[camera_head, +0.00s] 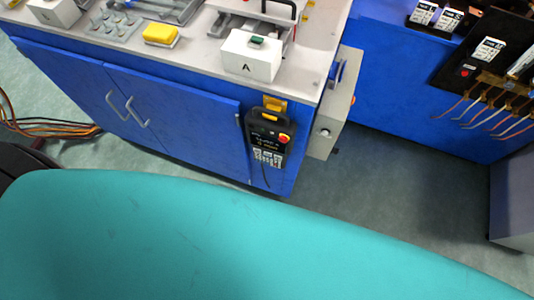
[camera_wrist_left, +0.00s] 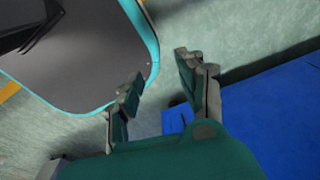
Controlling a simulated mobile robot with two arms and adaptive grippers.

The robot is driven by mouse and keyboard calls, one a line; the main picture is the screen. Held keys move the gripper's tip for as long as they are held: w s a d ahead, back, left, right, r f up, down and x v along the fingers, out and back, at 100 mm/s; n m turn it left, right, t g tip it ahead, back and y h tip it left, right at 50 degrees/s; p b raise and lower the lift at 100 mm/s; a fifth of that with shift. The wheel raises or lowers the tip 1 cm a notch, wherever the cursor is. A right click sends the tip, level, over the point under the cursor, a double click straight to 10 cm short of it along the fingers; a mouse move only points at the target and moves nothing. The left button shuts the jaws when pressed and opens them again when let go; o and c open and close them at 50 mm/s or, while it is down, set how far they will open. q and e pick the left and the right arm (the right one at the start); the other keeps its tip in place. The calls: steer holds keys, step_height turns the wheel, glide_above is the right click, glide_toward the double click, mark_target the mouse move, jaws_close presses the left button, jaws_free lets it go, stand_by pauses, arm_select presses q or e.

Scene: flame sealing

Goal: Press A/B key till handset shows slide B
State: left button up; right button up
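The handset (camera_head: 267,140), a dark pendant with a small screen, a red button and a keypad, hangs on the side of the blue cabinet in the head view. Its screen text and single keys are too small to read. A cable hangs below it. My left gripper (camera_wrist_left: 158,82) shows in the left wrist view with its two fingers apart and nothing between them. It is over the floor near the blue cabinet (camera_wrist_left: 280,120). Neither gripper shows in the head view, and my right gripper is in no frame.
The bench top (camera_head: 200,60) holds a white box marked A (camera_head: 252,58), a yellow block (camera_head: 161,34) and a pegged plate (camera_head: 115,28). A grey box (camera_head: 335,110) juts from the cabinet's right side. Orange cables (camera_head: 45,125) lie on the floor at left.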

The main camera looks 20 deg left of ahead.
arm_select(q)
jaws_close()
stand_by(1.2)
